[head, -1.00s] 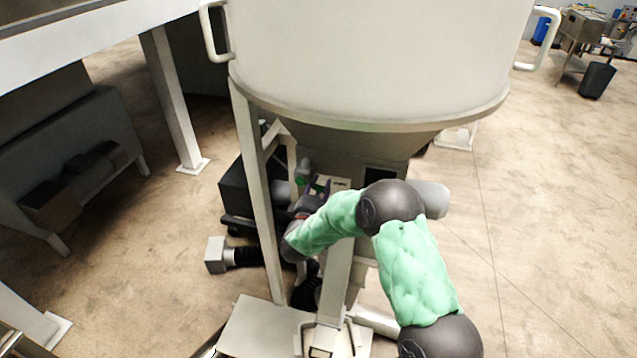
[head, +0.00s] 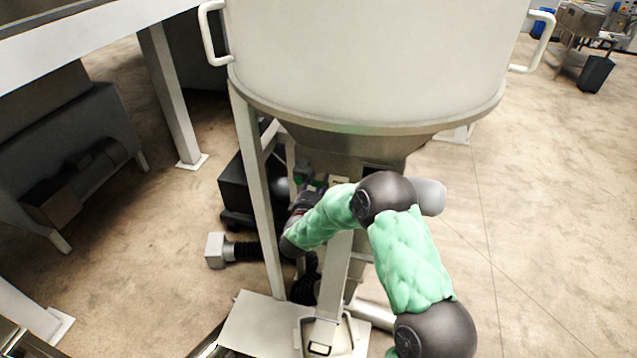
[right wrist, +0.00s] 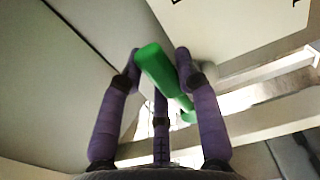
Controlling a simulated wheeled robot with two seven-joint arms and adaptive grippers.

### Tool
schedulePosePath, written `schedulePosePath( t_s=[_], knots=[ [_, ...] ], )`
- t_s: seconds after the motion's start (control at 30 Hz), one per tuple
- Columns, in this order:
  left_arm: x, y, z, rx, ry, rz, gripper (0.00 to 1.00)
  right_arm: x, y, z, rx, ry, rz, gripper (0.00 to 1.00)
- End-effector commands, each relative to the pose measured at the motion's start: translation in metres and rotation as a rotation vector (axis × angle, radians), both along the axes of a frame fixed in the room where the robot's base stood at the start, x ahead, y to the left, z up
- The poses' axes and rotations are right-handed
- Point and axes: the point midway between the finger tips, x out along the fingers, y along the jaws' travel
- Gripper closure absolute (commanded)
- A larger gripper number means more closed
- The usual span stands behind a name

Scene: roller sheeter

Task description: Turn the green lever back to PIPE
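The green lever (right wrist: 158,70) shows in the right wrist view as a thick bar slanting from upper left to lower right. My right gripper (right wrist: 158,62) has purple fingers, one on each side of the lever and a third behind it. The fingers are straight and spread, with a small gap at the right one; whether the left one touches is unclear. In the head view, my right gripper (head: 316,184) is small and partly hidden by my arm below the hopper cone, beside a bit of green (head: 301,171). The PIPE marking cannot be read. My left gripper is not in view.
The large pale hopper (head: 365,60) overhangs the right gripper. A pale frame post (head: 262,200) stands just left of it. A pale plate (right wrist: 230,30) with cut-off dark marks is close above the fingers. Open floor (head: 550,220) lies to the right.

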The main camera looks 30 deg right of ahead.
Motion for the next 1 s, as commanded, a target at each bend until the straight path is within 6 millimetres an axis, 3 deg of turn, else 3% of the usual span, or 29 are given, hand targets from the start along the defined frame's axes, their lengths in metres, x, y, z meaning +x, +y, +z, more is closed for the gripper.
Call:
schedulePosePath(
  t_s=[0.47,1.0],
  knots=[
    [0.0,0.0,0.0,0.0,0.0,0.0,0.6,-0.003,0.005,0.0,0.001,-0.001,0.002,0.56],
    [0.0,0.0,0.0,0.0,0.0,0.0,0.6,-0.064,0.078,0.0,0.0,0.0,0.004,0.56]
  ],
)
